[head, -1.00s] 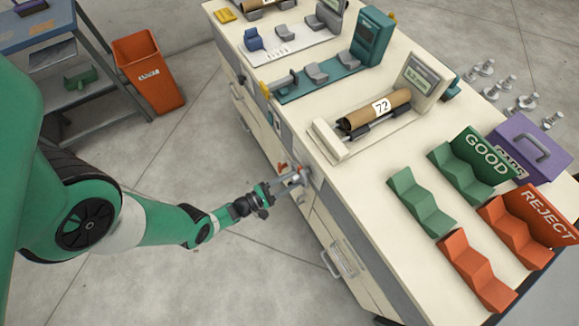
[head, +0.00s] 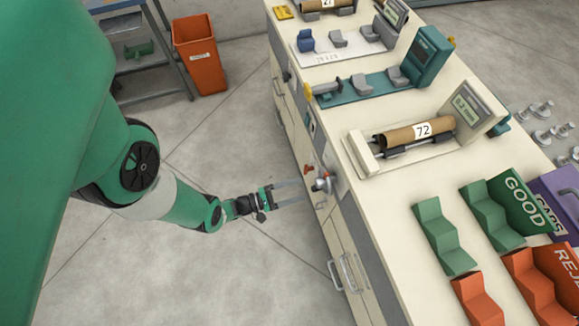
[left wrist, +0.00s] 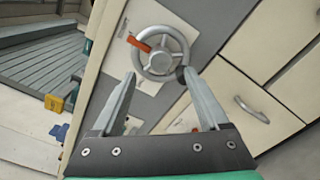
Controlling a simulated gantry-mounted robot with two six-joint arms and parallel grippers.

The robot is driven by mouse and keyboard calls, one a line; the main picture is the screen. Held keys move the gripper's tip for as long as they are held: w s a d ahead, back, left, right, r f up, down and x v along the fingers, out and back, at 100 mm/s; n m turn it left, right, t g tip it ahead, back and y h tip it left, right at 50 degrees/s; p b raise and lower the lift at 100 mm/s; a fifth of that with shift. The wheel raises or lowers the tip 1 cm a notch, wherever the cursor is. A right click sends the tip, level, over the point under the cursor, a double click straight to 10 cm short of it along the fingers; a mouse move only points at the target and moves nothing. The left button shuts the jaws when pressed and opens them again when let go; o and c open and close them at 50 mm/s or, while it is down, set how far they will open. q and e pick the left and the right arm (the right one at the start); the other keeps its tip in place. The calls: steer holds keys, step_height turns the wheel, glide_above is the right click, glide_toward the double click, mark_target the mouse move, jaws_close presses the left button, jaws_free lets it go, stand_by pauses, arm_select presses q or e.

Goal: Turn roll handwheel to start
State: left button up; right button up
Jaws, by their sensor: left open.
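The roll handwheel (left wrist: 161,54) is a grey spoked wheel on the front of the cabinet, with an orange pointer (left wrist: 139,44) at its upper left in the left wrist view. In the head view the handwheel (head: 323,184) shows on the cabinet's near face. My left gripper (head: 298,190) is open and empty, its fingers pointing at the wheel. In the left wrist view its fingertips (left wrist: 158,77) lie on either side of the wheel's lower part; whether they touch it I cannot tell. My right gripper is not in view.
A cardboard roll (head: 421,132) marked 72 lies in a cradle on the cabinet top. Green GOOD racks (head: 443,237) and orange REJECT racks (head: 478,300) stand nearby. A drawer handle (head: 346,272) juts out below the wheel. An orange bin (head: 200,56) stands on the open floor.

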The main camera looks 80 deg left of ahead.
arm_select(q)
steer(key=shift+v, duration=2.35)
steer(key=shift+d, duration=0.1)
